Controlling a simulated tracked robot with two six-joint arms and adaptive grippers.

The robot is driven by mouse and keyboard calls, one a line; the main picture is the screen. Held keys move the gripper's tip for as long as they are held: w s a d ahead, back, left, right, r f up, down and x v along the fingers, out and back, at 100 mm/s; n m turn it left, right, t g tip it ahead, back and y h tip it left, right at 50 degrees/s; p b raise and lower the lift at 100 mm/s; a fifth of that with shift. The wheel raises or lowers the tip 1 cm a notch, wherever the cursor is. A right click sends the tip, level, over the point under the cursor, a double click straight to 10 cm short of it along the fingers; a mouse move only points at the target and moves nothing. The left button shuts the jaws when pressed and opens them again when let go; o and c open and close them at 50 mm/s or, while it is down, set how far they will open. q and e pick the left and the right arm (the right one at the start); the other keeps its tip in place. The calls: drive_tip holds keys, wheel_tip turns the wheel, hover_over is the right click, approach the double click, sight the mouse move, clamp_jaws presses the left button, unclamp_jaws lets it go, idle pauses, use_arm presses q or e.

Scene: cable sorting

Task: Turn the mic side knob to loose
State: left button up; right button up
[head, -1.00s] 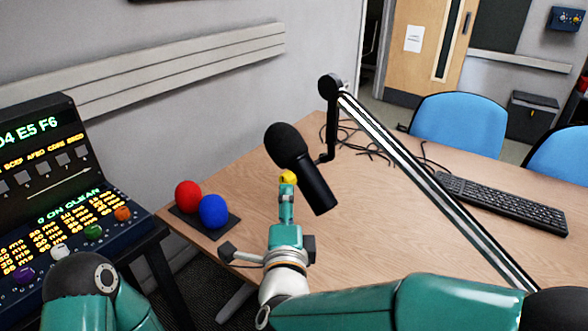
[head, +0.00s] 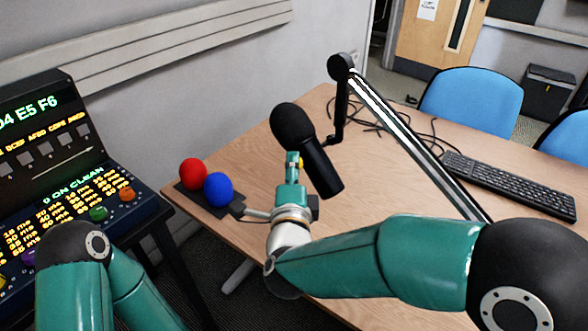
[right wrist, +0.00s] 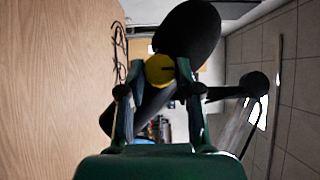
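The black microphone (head: 316,162) hangs tilted from its boom arm above the table. Its yellow side knob (head: 301,164) shows only partly in the head view, behind my right gripper (head: 292,160). In the right wrist view the knob (right wrist: 160,70) is round with a dark mark and sits between the two fingertips of my right gripper (right wrist: 161,66). The fingers are apart, one on each side of the knob; I cannot tell whether they touch it. The microphone (right wrist: 187,32) is behind it. My left arm shows at the lower left, but its gripper is out of view.
The boom arm (head: 415,135) slants across the wooden table (head: 385,185). A red ball (head: 193,171) and a blue ball (head: 218,188) sit on a dark base at the left table edge. A keyboard (head: 510,186) lies right, cables behind. A control console (head: 75,200) stands left.

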drive_tip(key=shift+f, duration=0.1)
drive_tip(key=shift+c, duration=1.2)
drive_tip(key=shift+d, duration=0.25)
clamp_jaws()
drive_tip(key=n+g+p, duration=0.1)
drive_tip(key=p, duration=0.3)
drive_tip(key=n+g+p, duration=0.1)
drive_tip(key=g+p, duration=0.1)
drive_tip(key=p, duration=0.2)
drive_tip(key=n+g+h+p, duration=0.1)
drive_tip(key=n+g+p, duration=0.1)
drive_tip(key=p, duration=0.2)
drive_tip(key=shift+a+r, duration=0.25)
drive_tip(key=shift+a, duration=0.05)
drive_tip(key=shift+s+f, duration=0.1)
